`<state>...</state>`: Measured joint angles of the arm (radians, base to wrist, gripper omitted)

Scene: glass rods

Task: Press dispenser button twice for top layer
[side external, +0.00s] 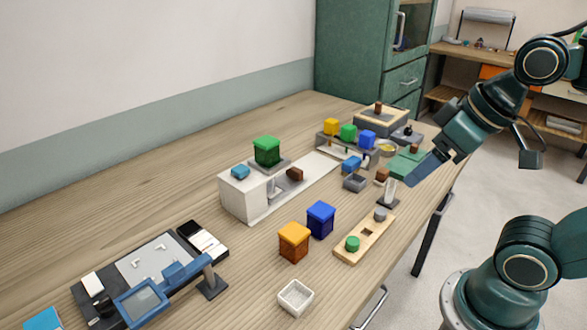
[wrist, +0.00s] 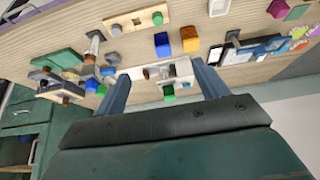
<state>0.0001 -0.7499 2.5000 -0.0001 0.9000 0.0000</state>
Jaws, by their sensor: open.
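A long white unit (side external: 248,203), which looks like the dispenser, stands mid-table. A small blue block or button (side external: 240,171) sits on its near end, and a green-lidded box (side external: 267,150) stands behind it. A brown piece (side external: 294,174) is on its low part. I cannot tell for sure which part is the button. My gripper (side external: 411,181) is raised over the table's right edge, apart from the unit. In the wrist view my gripper (wrist: 160,70) has its two blue fingers spread with nothing held, and the white unit (wrist: 182,70) shows beyond them.
Blue (side external: 320,219) and orange (side external: 293,242) boxes stand in front. A wooden board (side external: 365,238) has green and grey knobs. Several coloured boxes stand on a grey rack (side external: 324,141) behind. A white tray (side external: 295,298) and a blue-framed device (side external: 142,303) are near the front.

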